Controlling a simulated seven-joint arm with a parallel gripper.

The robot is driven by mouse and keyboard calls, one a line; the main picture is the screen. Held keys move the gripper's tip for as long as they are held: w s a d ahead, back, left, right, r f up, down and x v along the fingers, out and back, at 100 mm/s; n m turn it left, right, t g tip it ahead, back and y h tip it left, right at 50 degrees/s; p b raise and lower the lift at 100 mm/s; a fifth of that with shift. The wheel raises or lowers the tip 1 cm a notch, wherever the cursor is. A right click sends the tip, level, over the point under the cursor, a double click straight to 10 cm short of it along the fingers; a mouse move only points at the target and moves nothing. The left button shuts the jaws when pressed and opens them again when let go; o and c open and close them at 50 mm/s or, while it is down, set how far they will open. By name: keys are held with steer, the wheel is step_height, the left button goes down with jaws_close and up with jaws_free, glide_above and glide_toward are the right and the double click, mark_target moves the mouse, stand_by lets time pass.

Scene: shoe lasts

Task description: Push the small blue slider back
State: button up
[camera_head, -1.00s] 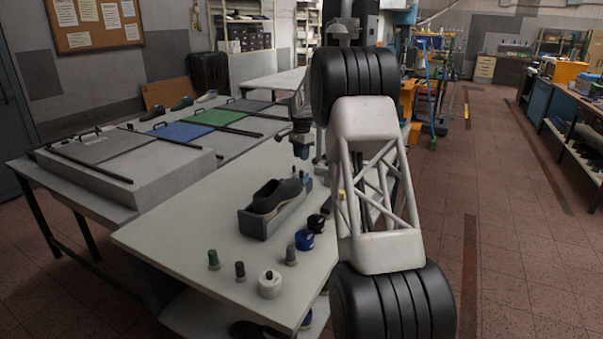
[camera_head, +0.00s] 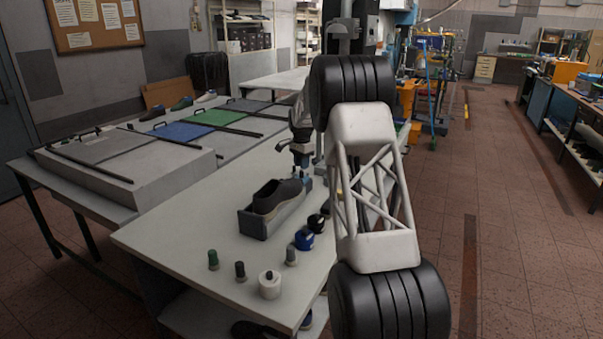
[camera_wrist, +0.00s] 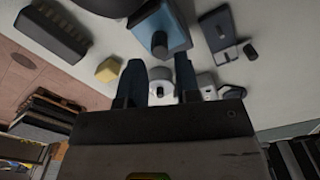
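A small dark blue plate with a light slot (camera_wrist: 219,31) lies on the light tabletop in the upper right of the wrist view; it looks like the slider, though its exact setting is unclear. A black knob (camera_wrist: 250,51) sits beside it. My gripper (camera_wrist: 160,75) has two dark blue fingers, spread apart with nothing gripped. They are to the lower left of the plate in that view and apart from it. In the head view my gripper (camera_head: 304,178) is low over the table behind the shoe; the slider cannot be made out there.
In the wrist view, a light blue box with a dark knob (camera_wrist: 172,32) stands close beyond the fingers. A yellow block (camera_wrist: 108,70) and a white round part (camera_wrist: 160,74) are near.

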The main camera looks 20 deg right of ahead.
mark_target(301, 177)
steer(key=shift+f, duration=2.05)
jaws_close()
